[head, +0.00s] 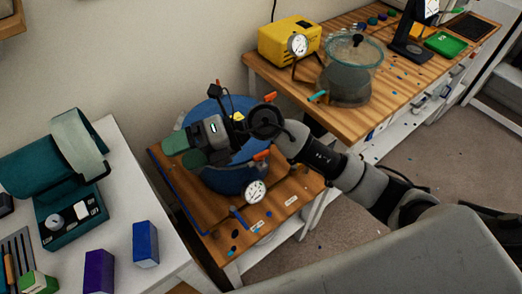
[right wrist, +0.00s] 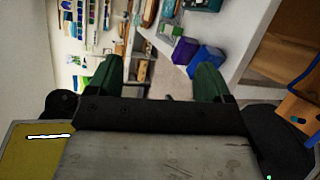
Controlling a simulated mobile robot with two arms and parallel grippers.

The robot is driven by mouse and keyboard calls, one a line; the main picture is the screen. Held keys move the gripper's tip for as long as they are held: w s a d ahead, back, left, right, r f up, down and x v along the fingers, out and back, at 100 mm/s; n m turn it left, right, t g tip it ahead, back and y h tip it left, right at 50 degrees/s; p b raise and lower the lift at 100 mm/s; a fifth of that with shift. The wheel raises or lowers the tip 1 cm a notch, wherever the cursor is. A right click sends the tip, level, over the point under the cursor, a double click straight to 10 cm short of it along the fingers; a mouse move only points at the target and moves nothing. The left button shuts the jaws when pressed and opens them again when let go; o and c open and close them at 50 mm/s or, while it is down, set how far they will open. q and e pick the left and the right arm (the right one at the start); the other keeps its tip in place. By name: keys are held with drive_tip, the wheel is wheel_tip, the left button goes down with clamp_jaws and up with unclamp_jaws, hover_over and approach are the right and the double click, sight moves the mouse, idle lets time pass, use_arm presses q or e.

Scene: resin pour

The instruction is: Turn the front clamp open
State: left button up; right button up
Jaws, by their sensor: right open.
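The blue pot (head: 225,180) stands on the small wooden table. One orange clamp handle (head: 261,155) shows on its near right rim, above the round gauge (head: 255,192); I take it as the front clamp. A second orange handle (head: 270,97) shows at its far right. My right gripper (head: 184,151) is over the left part of the pot, with its green fingers pointing left, away from both handles. In the right wrist view, its fingers (right wrist: 155,78) are wide apart with nothing between them. The gripper and wrist hide much of the pot's top. My left gripper is not in view.
A white table (head: 125,150) at left holds a teal case (head: 62,215), a purple box (head: 99,271) and a blue box (head: 145,244). A wooden bench (head: 275,85) behind holds a yellow machine (head: 285,40) and a glass vessel (head: 350,70). Floor at right is open.

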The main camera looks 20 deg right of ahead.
drive_tip(key=w+d+f+n+h, duration=0.1)
drive_tip(key=w+d+f+h, duration=0.2)
drive_tip(key=d+f+h, duration=0.3)
drive_tip(key=m+h, duration=0.1)
drive_tip(key=h, duration=0.8)
approach(261, 153)
wheel_tip(261, 153, down, 9)
drive_tip(key=p, duration=0.2)
drive_tip(key=shift+a+f+p, duration=0.15)
drive_tip(key=shift+f+p, duration=0.05)
drive_tip(key=shift+p, duration=0.1)
drive_tip(key=shift+c, duration=0.5)
drive_tip(key=c, duration=0.8)
drive_tip(key=shift+f+n+b, duration=0.1)
drive_tip(key=shift+n+b, duration=0.5)
drive_tip(key=shift+b, duration=0.25)
drive_tip(key=o, duration=0.9)
